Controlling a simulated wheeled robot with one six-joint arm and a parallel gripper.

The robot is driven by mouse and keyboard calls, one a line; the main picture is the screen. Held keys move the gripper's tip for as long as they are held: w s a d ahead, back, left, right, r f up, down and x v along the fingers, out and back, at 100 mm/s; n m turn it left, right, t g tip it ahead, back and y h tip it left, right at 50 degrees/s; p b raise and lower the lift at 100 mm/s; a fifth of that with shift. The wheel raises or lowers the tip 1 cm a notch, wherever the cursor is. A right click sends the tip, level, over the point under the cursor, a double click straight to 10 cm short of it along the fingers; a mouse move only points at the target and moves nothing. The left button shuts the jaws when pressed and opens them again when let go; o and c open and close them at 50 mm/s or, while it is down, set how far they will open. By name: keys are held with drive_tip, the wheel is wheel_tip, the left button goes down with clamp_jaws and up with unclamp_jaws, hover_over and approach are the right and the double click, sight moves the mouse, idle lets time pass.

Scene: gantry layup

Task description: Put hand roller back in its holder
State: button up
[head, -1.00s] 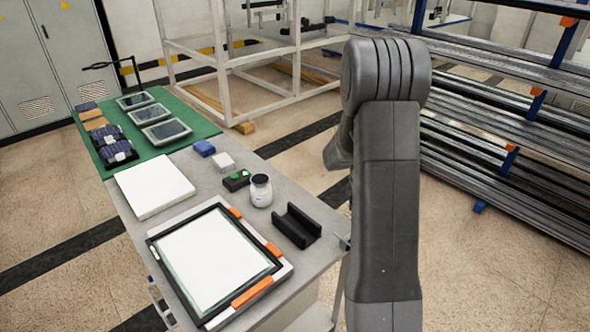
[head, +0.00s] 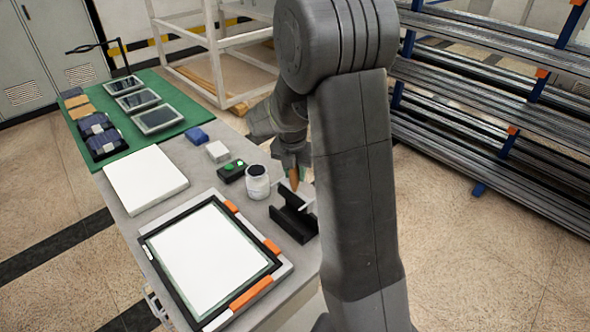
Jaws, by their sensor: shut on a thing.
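The holder (head: 290,221) is a black open-topped cradle near the right edge of the grey table. My gripper (head: 293,170) points down just above its far end, partly hidden by my arm. It is shut on the hand roller (head: 294,180), whose orange-brown handle shows below the fingers. A pale part, seemingly the roller's head, shows at the cradle's right side beside my arm. I cannot tell whether the roller touches the holder.
A black frame with orange clamps (head: 272,246) lies in front, and a white slab (head: 145,180) lies left.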

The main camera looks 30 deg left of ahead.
sight(295, 194)
drive_tip(key=shift+f+b, duration=3.3)
drive_tip(key=shift+f, duration=1.05)
drive_tip(key=shift+f+b, duration=0.3)
drive_tip(key=shift+f, duration=0.2)
drive_tip(key=o, duration=1)
drive_tip(key=shift+c, duration=0.2)
drive_tip(key=r, duration=0.4)
drive_tip(key=s+r, duration=0.1)
drive_tip(key=r, duration=0.8)
drive_tip(key=shift+s+d+r, duration=0.15)
drive_tip(key=shift+s+r, duration=0.2)
drive_tip(key=shift+f, duration=0.1)
drive_tip(key=f, duration=0.4)
drive_tip(key=w+f, duration=0.1)
drive_tip(key=f, duration=0.8)
drive_tip(key=shift+w+f, duration=0.25)
drive_tip(key=shift+w, duration=0.1)
drive_tip(key=shift+r, duration=0.35)
